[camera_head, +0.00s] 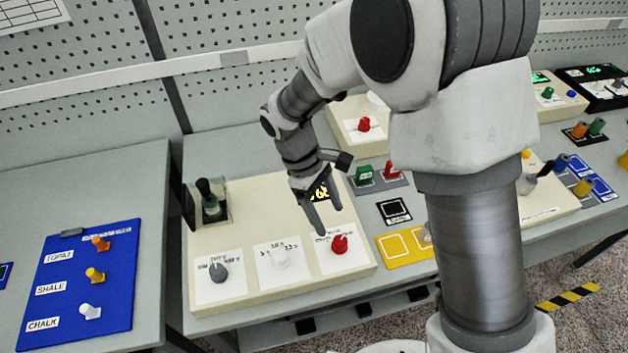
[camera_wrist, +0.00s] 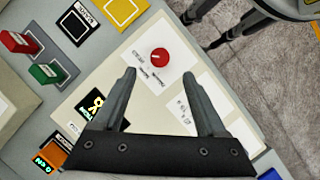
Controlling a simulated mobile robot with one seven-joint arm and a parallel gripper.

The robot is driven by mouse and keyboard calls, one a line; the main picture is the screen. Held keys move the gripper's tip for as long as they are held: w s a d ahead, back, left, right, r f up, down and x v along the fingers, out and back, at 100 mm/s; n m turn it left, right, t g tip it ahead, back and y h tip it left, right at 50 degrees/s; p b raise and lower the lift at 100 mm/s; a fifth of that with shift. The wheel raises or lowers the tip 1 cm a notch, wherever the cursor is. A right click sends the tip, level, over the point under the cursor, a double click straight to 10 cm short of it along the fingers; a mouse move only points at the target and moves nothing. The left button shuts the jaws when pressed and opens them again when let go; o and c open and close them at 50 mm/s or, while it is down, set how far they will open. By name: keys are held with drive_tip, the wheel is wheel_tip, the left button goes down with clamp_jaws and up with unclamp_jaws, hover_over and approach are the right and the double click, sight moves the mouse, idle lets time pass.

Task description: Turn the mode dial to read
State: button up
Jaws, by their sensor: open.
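A cream console (camera_head: 270,295) carries three dials on white cards: a grey one (camera_head: 218,272), a white one (camera_head: 280,257) and a red one (camera_head: 340,243). The writing on the cards is too small to read, so I cannot tell which is the mode dial or where it points. My gripper (camera_head: 326,216) is open and empty above the right part of the console, near the red dial. In the wrist view the red dial (camera_wrist: 160,56) lies just beyond the gap between my open fingertips (camera_wrist: 160,73), apart from them.
A lit display (camera_head: 319,190) is partly hidden behind my gripper. Green (camera_head: 364,174) and red (camera_head: 390,170) blocks and a yellow tray (camera_head: 383,249) lie to the right. A blue board (camera_head: 60,300) with pegs lies left.

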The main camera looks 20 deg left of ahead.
drive_tip(key=v, duration=0.9)
drive_tip(key=shift+r, duration=0.15)
drive_tip(key=shift+a, duration=0.15)
drive_tip(key=d+r+m+t+y, duration=0.1)
drive_tip(key=d+r+m+y, duration=0.1)
drive_tip(key=d+r+m, duration=0.45)
drive_tip(key=d+r+m+t+y, duration=0.1)
drive_tip(key=d+r, duration=0.3)
drive_tip(key=d, duration=0.5)
drive_tip(key=s+d+r+m+t+y, duration=0.1)
drive_tip(key=s+d+r+m+t, duration=0.2)
drive_tip(key=s+d+m, duration=0.4)
drive_tip(key=s+d+t, duration=0.1)
drive_tip(key=s+d, duration=0.2)
drive_tip(key=d, duration=0.1)
drive_tip(key=shift+d+m+t, duration=0.3)
drive_tip(key=shift+d+m, duration=0.05)
drive_tip(key=c, duration=0.4)
drive_tip(key=shift+a, duration=0.1)
